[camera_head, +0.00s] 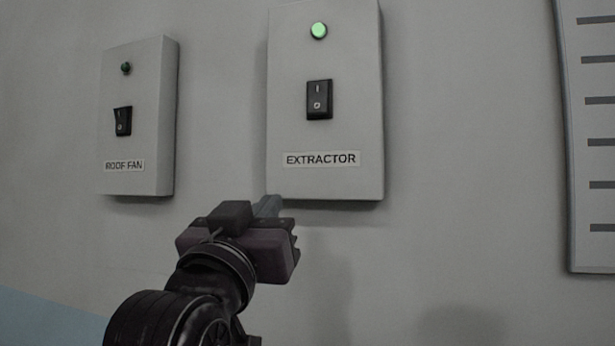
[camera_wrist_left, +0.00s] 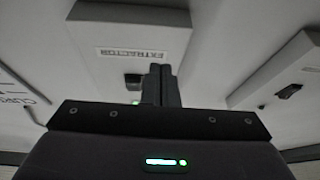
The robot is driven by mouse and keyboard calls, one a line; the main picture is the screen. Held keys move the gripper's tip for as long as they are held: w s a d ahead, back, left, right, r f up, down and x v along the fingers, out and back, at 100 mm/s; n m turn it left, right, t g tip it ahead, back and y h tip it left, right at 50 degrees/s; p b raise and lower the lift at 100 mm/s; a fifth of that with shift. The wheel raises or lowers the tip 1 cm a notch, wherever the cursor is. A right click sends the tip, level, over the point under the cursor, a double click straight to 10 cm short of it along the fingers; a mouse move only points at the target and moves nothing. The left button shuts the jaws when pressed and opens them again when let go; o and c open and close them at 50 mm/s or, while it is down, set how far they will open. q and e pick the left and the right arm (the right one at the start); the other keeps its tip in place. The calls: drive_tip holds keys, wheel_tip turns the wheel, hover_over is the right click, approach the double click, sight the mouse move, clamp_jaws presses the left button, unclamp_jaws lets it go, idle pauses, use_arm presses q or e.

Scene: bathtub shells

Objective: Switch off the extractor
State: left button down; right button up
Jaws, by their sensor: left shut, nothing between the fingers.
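The extractor box (camera_head: 285,110) is a pale box on the wall, labelled EXTRACTOR, with a lit green lamp (camera_head: 319,31) at its top. Its black rocker switch (camera_head: 319,99) is marked I above and O below. My left gripper (camera_head: 268,205) is shut and empty, just below the lower left part of the box in the head view. In the left wrist view the box (camera_wrist_left: 105,42) appears upside down, and the shut fingers (camera_wrist_left: 160,84) partly cover the area beside the switch (camera_wrist_left: 133,80). My right gripper is not in view.
A second box labelled ROOF FAN (camera_head: 150,100) is on the wall to the left, with a dark lamp (camera_head: 126,69) and its own black rocker switch (camera_head: 123,121). The wall between is bare.

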sight(315, 98)
use_arm(q)
drive_tip(key=s+d+r+m+t+h, duration=0.1)
drive_tip(key=s+r+t+h, duration=0.1)
drive_tip(key=s+r, duration=0.5)
drive_tip(key=shift+s+d+r, duration=0.15)
drive_tip(key=shift+s+r, duration=0.15)
drive_tip(key=shift+r, duration=0.15)
drive_tip(key=p+x, duration=0.2)
drive_tip(key=x, duration=0.2)
drive_tip(key=f+p+x, duration=0.1)
drive_tip(key=p+x, duration=0.2)
drive_tip(key=x, duration=0.1)
drive_tip(key=w+p+x, duration=0.1)
drive_tip(key=p+x, duration=0.1)
drive_tip(key=x, duration=0.2)
drive_tip(key=shift+w+d+f+p, duration=0.15)
drive_tip(key=shift+d+p, duration=0.1)
drive_tip(key=shift+p, duration=0.1)
drive_tip(key=shift+w+d+f, duration=0.1)
drive_tip(key=shift+w+f, duration=0.1)
drive_tip(key=shift+w, duration=0.25)
